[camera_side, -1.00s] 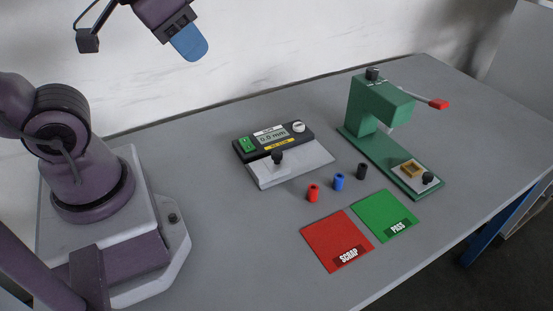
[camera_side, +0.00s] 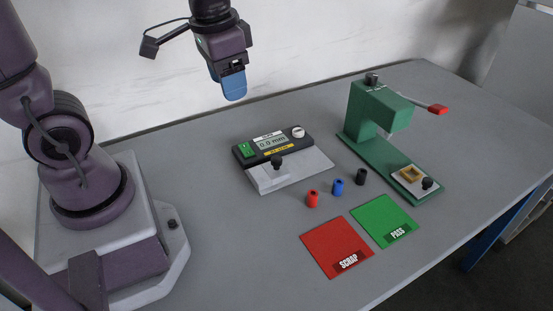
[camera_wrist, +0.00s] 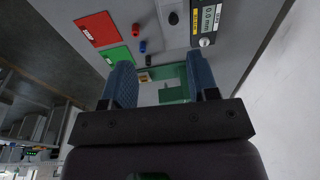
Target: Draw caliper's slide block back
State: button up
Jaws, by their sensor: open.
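The caliper (camera_side: 318,160) lies flat mid-table, a dark body with a 0.0 mm display over a light plate. Its slide block (camera_side: 267,178) is a pale block with a black knob (camera_side: 277,162) standing on it, at the left of the plate. In the wrist view the caliper's display (camera_wrist: 208,18) is at the top right, and the black knob (camera_wrist: 173,18) is left of it. My gripper (camera_side: 234,88) is in the air above and behind the caliper's left end, touching nothing. In the wrist view its blue fingers (camera_wrist: 161,80) are apart with nothing held between them.
Red (camera_side: 313,199), blue (camera_side: 337,188) and black (camera_side: 361,177) bushes stand right of the caliper. A red SCRAP mat (camera_side: 330,245) and a green PASS mat (camera_side: 380,217) lie in front. A green press (camera_side: 385,110) with a red-tipped lever stands at right. The table between my base and caliper is bare.

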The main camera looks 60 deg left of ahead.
aim_at(277, 159)
jog(key=w+a+f+m+g, duration=0.2)
jog(key=w+a+f+m, duration=0.1)
jog(key=w+f+m, duration=0.75)
jog(key=shift+n, duration=0.85)
notch_tip(277, 159, down, 14)
jog(key=shift+w+a+f, duration=0.1)
jog(key=shift+w+f, duration=0.05)
jog(key=shift+f, duration=0.05)
